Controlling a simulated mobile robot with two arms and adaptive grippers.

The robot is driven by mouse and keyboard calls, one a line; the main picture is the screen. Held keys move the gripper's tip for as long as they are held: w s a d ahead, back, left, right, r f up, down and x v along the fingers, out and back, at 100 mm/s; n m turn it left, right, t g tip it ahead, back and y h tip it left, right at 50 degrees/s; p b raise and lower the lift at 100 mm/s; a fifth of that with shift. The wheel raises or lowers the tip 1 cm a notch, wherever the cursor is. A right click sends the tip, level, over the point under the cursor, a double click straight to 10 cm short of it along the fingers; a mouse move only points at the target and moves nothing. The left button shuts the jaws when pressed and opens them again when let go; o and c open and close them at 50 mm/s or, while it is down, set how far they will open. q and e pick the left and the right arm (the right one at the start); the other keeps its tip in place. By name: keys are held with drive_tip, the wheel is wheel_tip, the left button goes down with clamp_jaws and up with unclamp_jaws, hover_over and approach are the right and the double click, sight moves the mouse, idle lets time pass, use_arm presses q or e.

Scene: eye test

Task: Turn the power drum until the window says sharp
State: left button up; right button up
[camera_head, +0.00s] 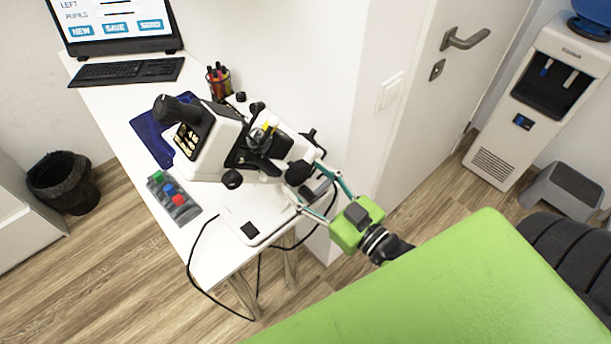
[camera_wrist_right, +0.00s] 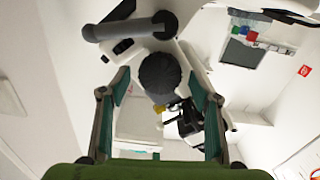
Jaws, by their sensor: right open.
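A white and black eye-test instrument (camera_head: 222,140) stands on the white table. A dark round knob (camera_head: 298,172), which may be the power drum, sits on its right side; it also shows in the right wrist view (camera_wrist_right: 160,75). My right gripper (camera_head: 311,186) is open, its teal fingers pointing at the instrument. In the right wrist view the knob appears between the open fingers (camera_wrist_right: 158,92); I cannot tell whether they touch it. A small panel with pale yellow marks (camera_head: 186,138) faces left on the instrument; its marks are unreadable. My left gripper is out of view.
A screen (camera_head: 112,22), keyboard (camera_head: 126,71), pen cup (camera_head: 218,83) and a button box with green, blue and red buttons (camera_head: 174,197) are on the table (camera_head: 205,262). A black cable hangs off its front. A wall and door (camera_head: 425,110) are behind my right gripper.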

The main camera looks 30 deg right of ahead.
drive_tip(key=shift+w+a, duration=0.15)
drive_tip(key=shift+w, duration=0.25)
drive_tip(key=c, duration=1.1)
drive_tip(key=shift+r+m+p, duration=0.15)
drive_tip(key=shift+m+p, duration=0.55)
drive_tip(key=shift+p, duration=0.05)
drive_tip(key=shift+m, duration=0.7)
drive_tip(key=o, duration=1.1)
